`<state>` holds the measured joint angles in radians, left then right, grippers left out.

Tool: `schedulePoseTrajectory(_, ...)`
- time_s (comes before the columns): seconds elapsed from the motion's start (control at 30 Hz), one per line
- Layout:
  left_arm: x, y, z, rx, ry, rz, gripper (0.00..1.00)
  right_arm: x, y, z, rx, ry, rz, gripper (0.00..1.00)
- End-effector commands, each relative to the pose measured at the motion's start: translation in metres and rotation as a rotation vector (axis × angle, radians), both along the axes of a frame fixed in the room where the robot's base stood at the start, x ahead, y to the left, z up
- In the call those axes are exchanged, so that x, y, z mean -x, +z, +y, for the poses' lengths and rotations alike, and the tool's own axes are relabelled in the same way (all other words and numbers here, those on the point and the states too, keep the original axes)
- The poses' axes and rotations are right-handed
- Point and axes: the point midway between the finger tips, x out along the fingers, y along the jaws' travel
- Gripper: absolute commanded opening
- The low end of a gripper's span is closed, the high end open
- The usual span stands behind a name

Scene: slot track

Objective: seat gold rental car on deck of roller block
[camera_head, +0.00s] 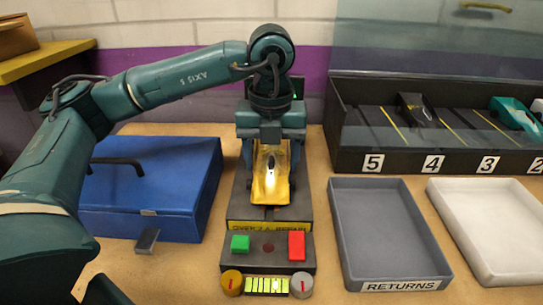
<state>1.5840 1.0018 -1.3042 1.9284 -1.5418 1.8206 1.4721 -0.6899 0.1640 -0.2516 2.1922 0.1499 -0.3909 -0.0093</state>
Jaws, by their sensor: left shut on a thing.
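The gold rental car (270,187) is in the middle of the camera_head view, nose toward me. My left gripper (270,145) reaches down from above and is shut on the back part of the car. The car is over the dark roller block (238,205), lined up with its length. I cannot tell whether the car touches the deck, since the gripper and car hide the deck beneath. My right gripper is not in view.
A front panel with a green button (240,243), a red button (297,245) and two knobs adjoins the block. A blue box (150,190) stands left. A grey RETURNS tray (338,240), a white tray (455,230) and a numbered rack (345,150) with cars are right.

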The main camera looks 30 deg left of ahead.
Motion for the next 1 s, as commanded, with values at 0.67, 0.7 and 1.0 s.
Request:
schedulePoseTrajectory(0.67,0.0000,-0.0027,0.0000,0.000,0.000,0.000,0.75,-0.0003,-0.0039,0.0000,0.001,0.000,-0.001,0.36)
schedulePoseTrajectory(0.7,0.0000,-0.0027,0.0000,0.000,0.000,0.000,0.79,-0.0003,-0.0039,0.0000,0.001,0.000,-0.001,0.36)
schedulePoseTrajectory(1.0,0.0001,-0.0033,0.0001,0.000,0.000,0.001,0.87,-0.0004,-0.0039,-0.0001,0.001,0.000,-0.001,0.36)
